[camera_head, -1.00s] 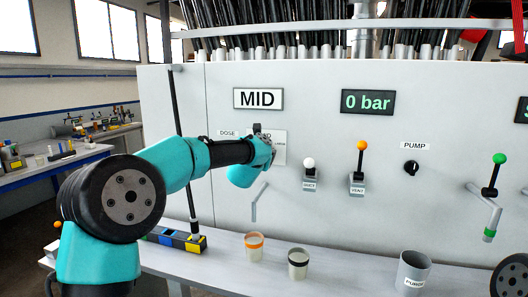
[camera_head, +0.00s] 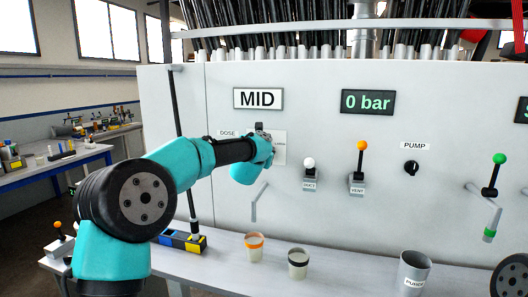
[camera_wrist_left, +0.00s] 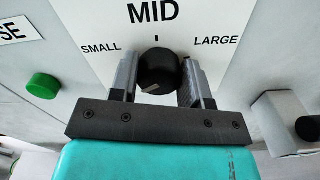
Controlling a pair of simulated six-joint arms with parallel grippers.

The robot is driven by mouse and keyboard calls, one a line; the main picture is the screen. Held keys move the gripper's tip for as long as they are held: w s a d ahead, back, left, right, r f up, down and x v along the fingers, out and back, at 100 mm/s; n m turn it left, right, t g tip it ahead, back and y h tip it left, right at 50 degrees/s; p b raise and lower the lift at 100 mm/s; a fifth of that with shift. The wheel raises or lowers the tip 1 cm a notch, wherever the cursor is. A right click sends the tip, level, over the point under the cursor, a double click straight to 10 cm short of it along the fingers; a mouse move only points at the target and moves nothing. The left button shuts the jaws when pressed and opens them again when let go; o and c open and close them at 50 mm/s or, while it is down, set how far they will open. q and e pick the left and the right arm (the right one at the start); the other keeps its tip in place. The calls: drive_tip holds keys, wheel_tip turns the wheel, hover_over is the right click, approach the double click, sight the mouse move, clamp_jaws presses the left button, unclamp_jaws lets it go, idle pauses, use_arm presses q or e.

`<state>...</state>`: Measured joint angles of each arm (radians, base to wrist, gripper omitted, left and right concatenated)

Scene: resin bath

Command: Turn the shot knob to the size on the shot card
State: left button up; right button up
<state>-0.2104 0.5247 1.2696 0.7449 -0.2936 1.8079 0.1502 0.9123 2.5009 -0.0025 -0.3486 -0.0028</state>
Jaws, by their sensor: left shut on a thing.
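The shot card (camera_head: 258,98) on the panel reads MID. The shot knob (camera_wrist_left: 158,68) is black and round, on a white plate (camera_wrist_left: 105,22) marked SMALL at left, MID at top and LARGE at right. A pale mark shows low on the knob's face, a little left of its middle. My left gripper (camera_wrist_left: 160,80) has one finger on each side of the knob and is shut on it. In the head view my left gripper (camera_head: 262,135) covers most of the knob and part of its plate. My right gripper is out of view.
A green button (camera_wrist_left: 43,86) is left of the plate in the wrist view. Right of my left gripper are the white-knobbed lever (camera_head: 310,163) and the orange-knobbed VENT lever (camera_head: 361,147).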

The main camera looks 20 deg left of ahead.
use_arm(q)
drive_tip(key=shift+c, duration=0.7)
drive_tip(key=shift+m, duration=0.3)
drive_tip(key=m, duration=0.5)
drive_tip(key=shift+d, duration=0.1)
drive_tip(key=m, duration=0.6)
drive_tip(key=shift+f, duration=0.15)
drive_tip(key=m, duration=0.6)
drive_tip(key=shift+f+m, duration=0.15)
drive_tip(key=shift+m, duration=0.25)
drive_tip(key=m, duration=0.5)
drive_tip(key=shift+m, duration=0.3)
